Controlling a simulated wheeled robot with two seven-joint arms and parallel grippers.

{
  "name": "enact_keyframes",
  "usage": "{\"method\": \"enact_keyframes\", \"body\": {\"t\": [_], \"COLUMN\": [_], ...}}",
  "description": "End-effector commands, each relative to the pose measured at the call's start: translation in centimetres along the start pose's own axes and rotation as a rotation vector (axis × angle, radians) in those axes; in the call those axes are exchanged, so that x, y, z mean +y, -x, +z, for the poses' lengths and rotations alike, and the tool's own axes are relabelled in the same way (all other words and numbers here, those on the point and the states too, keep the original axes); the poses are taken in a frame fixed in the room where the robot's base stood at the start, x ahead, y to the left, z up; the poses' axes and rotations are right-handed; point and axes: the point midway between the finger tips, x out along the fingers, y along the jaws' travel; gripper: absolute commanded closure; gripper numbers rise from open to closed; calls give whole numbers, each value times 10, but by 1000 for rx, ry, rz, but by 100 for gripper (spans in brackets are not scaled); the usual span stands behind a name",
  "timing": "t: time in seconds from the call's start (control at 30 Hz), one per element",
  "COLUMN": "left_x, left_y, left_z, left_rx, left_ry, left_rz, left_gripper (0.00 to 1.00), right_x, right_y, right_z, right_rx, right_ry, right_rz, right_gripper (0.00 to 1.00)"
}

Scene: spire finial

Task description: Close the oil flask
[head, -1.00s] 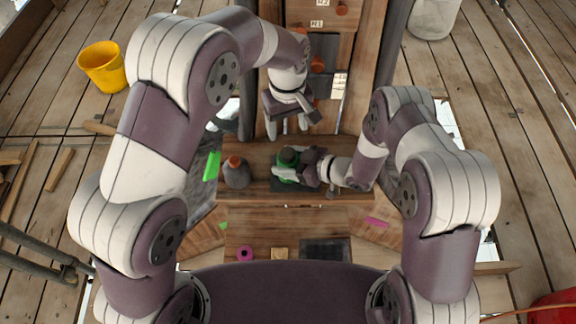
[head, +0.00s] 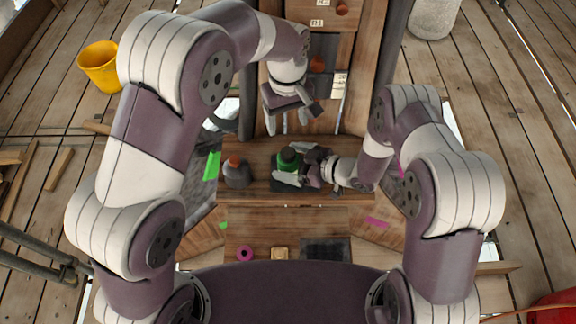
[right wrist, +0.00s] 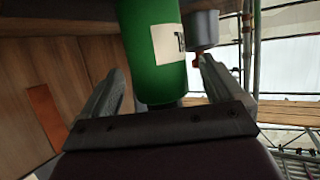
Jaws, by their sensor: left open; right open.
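A green container (head: 288,160) stands on the wooden bench shelf in the head view. In the right wrist view the green container (right wrist: 155,55) has a pale label, only partly readable. A grey flask (head: 237,175) with an orange top stands to its left; it seems to be the grey body (right wrist: 201,28) in the right wrist view. I cannot tell which one is the oil flask. My right gripper (head: 296,171) is open, its fingers on either side of the green container with gaps showing. My left gripper (head: 287,122) is open and empty above and behind the container.
An upright wooden board (head: 352,45) with tags and orange knobs rises behind the shelf. A magenta ring (head: 245,253), a small wooden block (head: 280,254) and a dark pad (head: 325,249) lie nearer me. A yellow bucket (head: 101,67) stands on the floor at left.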

Motion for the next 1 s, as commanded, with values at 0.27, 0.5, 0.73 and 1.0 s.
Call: {"method": "enact_keyframes", "body": {"t": [0.27,0.5,0.73,1.0], "left_x": [0,0,0,0], "left_y": [-7,-10,-10,-10], "left_z": [0,0,0,0], "left_rx": [0,0,0,0], "left_ry": [0,0,0,0], "left_rz": [0,0,0,0], "left_gripper": [31,31,31,31], "right_x": [2,1,0,0], "right_y": [63,105,116,116], "right_z": [1,0,0,0], "right_rx": [1,1,1,1], "right_ry": [-2,0,1,1], "right_rz": [7,4,1,1], "right_gripper": [6,6,6,6]}}
